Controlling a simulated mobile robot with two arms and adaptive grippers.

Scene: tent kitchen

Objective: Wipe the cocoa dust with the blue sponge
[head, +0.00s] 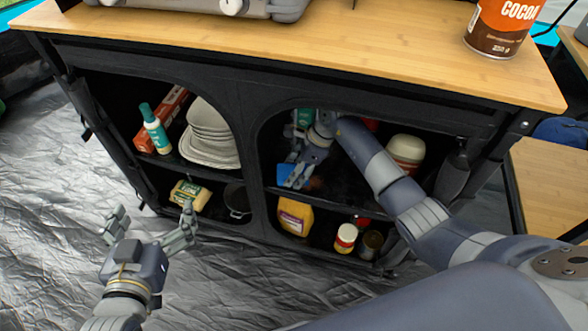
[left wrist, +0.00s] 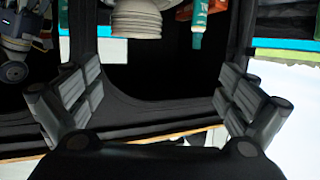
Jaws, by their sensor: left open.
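The blue sponge (head: 285,173) is on the upper shelf of the cabinet's right compartment in the head view. My right gripper (head: 296,176) reaches down into that compartment, with its fingers at the sponge. Whether the fingers are closed on it is unclear, as they partly hide it. A small reddish-brown patch, seemingly the cocoa dust (head: 316,183), shows on the dark shelf just right of the fingers. My left gripper (head: 150,215) is open and empty in front of the cabinet's left side. Its spread fingers also show in the left wrist view (left wrist: 158,100).
The left compartment holds stacked plates (head: 210,135), a teal-capped bottle (head: 155,130) and a yellow pack (head: 190,196). A cream-topped container (head: 405,150) stands right of my right arm. A yellow container (head: 295,216) and jar (head: 346,236) are below. A cocoa tin (head: 500,28) stands on the worktop.

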